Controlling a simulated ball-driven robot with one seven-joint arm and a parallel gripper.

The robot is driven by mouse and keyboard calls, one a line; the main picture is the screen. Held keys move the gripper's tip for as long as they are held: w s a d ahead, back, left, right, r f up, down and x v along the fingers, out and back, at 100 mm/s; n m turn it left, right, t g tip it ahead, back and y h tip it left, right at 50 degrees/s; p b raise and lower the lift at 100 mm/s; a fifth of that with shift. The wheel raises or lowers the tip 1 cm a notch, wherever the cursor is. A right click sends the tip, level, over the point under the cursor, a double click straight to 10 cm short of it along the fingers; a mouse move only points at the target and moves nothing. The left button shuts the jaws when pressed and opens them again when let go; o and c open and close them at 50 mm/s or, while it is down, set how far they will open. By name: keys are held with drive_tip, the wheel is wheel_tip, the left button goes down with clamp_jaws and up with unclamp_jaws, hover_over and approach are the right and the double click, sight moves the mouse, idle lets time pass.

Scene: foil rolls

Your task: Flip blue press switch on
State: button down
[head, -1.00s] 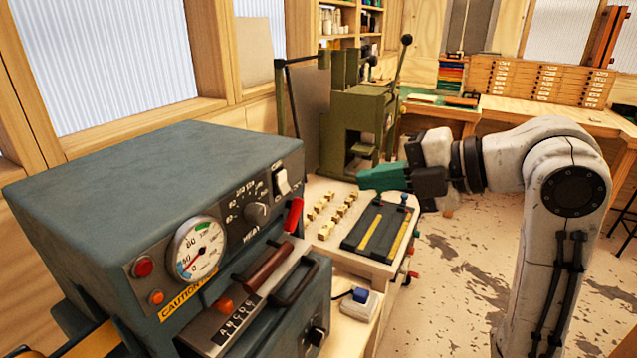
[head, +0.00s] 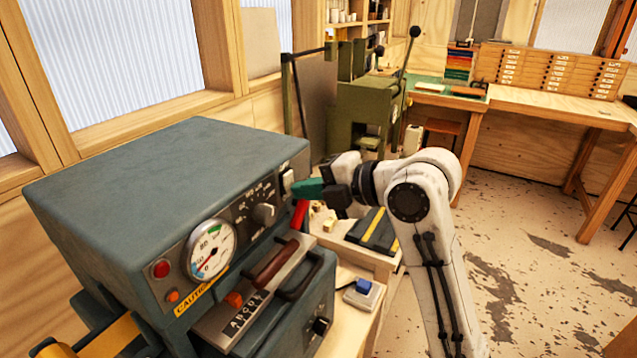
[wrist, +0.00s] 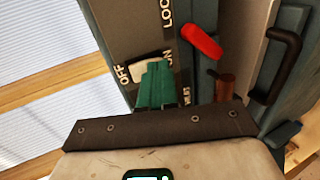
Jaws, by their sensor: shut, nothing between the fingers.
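The blue-grey press (head: 160,175) stands at the left in the head view, with a gauge and knobs on its front panel. Its white rocker switch (head: 287,180) sits at the panel's upper right. In the wrist view the switch (wrist: 146,68) lies between the words OFF at left and ON at right. My gripper (head: 297,189) is shut and empty, its green fingertips right at the switch. In the wrist view the fingertips (wrist: 157,70) overlap the switch's lower right part, on the ON side. I cannot tell whether they touch it or which way it is tilted.
A red lever (head: 300,213) and a dark looped handle (head: 300,279) stick out below the switch. A red light (head: 161,269) is at the panel's left. Small blocks and a dark tray (head: 375,230) lie on the bench behind my gripper. The floor at right is clear.

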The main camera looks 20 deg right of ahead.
drive_tip(key=shift+f, duration=0.1)
drive_tip(key=shift+w+a+f+b, duration=0.15)
drive_tip(key=shift+f+b, duration=0.2)
drive_tip(key=shift+b, duration=0.75)
drive_tip(key=shift+r, duration=0.5)
drive_tip(key=shift+r+p, duration=0.5)
drive_tip(key=shift+r, duration=0.2)
